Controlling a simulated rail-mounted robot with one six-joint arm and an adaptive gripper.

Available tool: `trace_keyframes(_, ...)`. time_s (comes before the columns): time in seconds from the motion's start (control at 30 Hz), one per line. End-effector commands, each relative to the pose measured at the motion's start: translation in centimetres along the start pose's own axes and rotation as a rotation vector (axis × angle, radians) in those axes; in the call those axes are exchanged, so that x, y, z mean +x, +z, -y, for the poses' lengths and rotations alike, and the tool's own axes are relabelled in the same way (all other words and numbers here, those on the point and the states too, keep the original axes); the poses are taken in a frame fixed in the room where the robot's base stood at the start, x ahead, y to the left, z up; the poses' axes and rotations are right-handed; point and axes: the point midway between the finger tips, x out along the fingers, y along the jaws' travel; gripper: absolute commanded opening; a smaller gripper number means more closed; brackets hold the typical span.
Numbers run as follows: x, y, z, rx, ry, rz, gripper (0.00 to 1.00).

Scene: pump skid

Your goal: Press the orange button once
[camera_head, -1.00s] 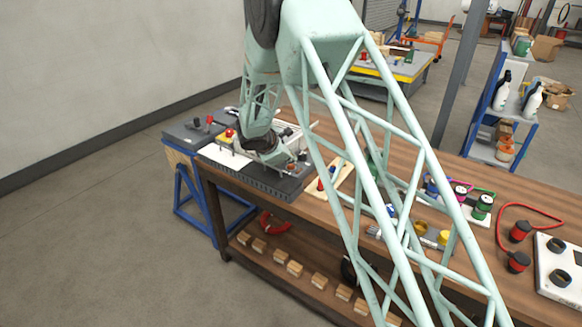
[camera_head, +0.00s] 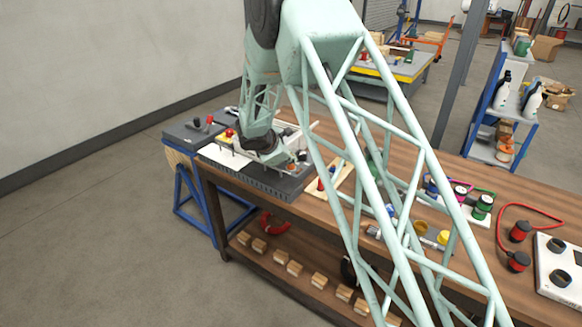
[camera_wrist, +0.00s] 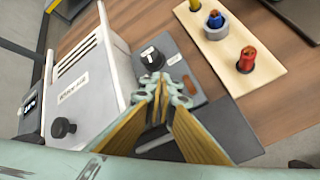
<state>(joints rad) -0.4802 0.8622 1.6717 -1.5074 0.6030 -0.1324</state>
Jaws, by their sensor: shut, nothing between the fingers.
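My gripper (camera_wrist: 162,84) is shut and empty. In the wrist view its fingertips are over a dark grey panel (camera_wrist: 188,58) with a black knob (camera_wrist: 152,57) near them. A small orange-red patch (camera_wrist: 188,85), which looks like the orange button, shows just beside the fingertips and is partly hidden by them. In the head view my gripper (camera_head: 280,157) is low over the grey unit on the bench, with an orange spot (camera_head: 292,167) close by. I cannot tell whether the fingertips touch the button.
A white box (camera_wrist: 90,75) with slots and a black knob stands left of the panel. A wooden board (camera_wrist: 225,40) with red and blue plugs lies to the right. The wooden bench (camera_head: 400,165) holds more connectors and a red cable.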

Motion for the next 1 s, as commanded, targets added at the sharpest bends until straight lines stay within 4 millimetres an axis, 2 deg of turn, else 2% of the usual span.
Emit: trace_keyframes(1.0, 0.60, -0.43, 0.44, 0.000, 0.000, 0.000, 0.00)
